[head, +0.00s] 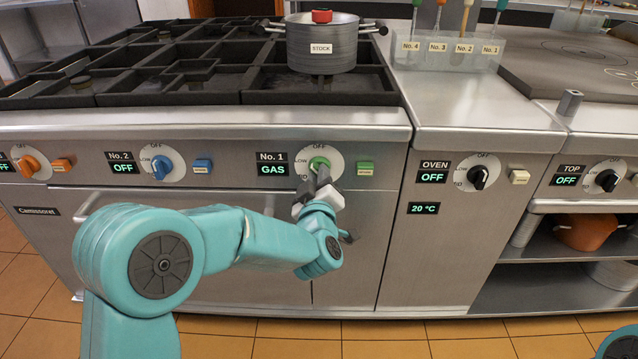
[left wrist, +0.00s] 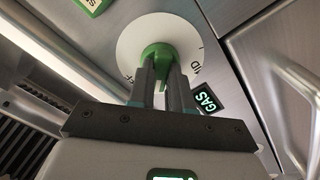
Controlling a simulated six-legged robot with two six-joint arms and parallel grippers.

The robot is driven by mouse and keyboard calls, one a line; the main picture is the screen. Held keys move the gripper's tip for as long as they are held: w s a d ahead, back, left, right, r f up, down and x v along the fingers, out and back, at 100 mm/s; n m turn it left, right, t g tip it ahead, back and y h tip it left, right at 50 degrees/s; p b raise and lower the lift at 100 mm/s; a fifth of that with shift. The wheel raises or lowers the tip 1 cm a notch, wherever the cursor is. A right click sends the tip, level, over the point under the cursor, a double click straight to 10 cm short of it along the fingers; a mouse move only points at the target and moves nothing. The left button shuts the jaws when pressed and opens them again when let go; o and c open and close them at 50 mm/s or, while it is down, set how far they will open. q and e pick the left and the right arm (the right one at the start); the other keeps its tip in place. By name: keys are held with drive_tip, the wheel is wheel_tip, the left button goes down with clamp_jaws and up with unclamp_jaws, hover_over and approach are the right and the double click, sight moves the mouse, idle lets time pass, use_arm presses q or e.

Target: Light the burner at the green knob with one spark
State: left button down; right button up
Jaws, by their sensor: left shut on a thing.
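The green knob (head: 319,163) sits on a white dial on the stove's front panel. My left gripper (head: 322,176) is shut on the green knob, with a finger on each side of it. In the left wrist view the green knob (left wrist: 157,52) shows between the fingertips of my left gripper (left wrist: 163,68). The No. 1 display (head: 273,170) beside the dial reads GAS. A green spark button (head: 365,168) is just right of the dial, and nothing touches it. My right gripper is not in view.
A pot labelled STOCK (head: 322,45) stands on the grates above. A blue knob (head: 161,167) and an orange knob (head: 29,166) are to the left, each with its own spark button. The oven knob (head: 479,177) is to the right; its display reads OFF.

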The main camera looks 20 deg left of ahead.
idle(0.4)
use_arm(q)
drive_tip(key=c, duration=1)
unclamp_jaws()
drive_tip(key=shift+c, duration=0.2)
drive_tip(key=shift+s, duration=0.1)
drive_tip(key=p+v, duration=0.1)
drive_tip(key=v, duration=1.5)
